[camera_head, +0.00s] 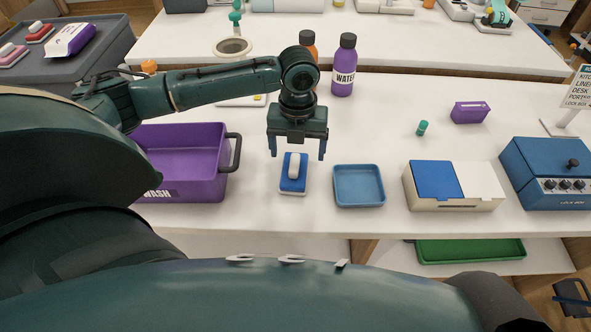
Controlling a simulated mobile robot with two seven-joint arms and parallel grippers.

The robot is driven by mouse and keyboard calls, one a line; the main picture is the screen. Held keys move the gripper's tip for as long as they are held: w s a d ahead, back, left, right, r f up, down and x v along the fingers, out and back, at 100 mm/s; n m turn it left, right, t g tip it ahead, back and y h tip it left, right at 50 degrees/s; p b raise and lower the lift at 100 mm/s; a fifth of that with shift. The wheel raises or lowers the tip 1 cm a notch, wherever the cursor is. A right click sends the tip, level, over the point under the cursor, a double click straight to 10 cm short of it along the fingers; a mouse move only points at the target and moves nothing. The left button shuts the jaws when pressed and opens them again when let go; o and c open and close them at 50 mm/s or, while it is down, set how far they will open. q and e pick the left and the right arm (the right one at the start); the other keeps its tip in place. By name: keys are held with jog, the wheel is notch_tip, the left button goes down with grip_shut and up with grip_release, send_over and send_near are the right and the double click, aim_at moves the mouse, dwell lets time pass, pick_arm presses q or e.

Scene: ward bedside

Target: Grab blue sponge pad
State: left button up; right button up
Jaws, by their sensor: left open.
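The blue sponge pad (286,185) lies on the white table, with a white raised grip on its top. It is between the purple wash basin and the small blue tray. My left gripper (298,155) is open and points down, its two fingers spread. It is above and slightly behind the pad in the picture, and nothing is between its fingers. I cannot tell the exact height of the fingertips over the pad. My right gripper (573,299) shows only in part at the lower right edge, and its jaw opening is not clear.
A purple basin (232,153) with a dark handle stands left of the pad. A shallow blue tray (358,201) is close on the right. Further right are a cream box (455,203) and a blue control box (560,190). A purple water bottle (343,66) stands behind my gripper.

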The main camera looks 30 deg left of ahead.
aim_at(294, 162)
pick_arm(q)
jog(key=f, duration=0.5)
jog(key=shift+s+a+f, duration=0.2)
jog(key=shift+s+f, duration=0.1)
jog(key=shift+s, duration=0.05)
jog(key=c, duration=1.1)
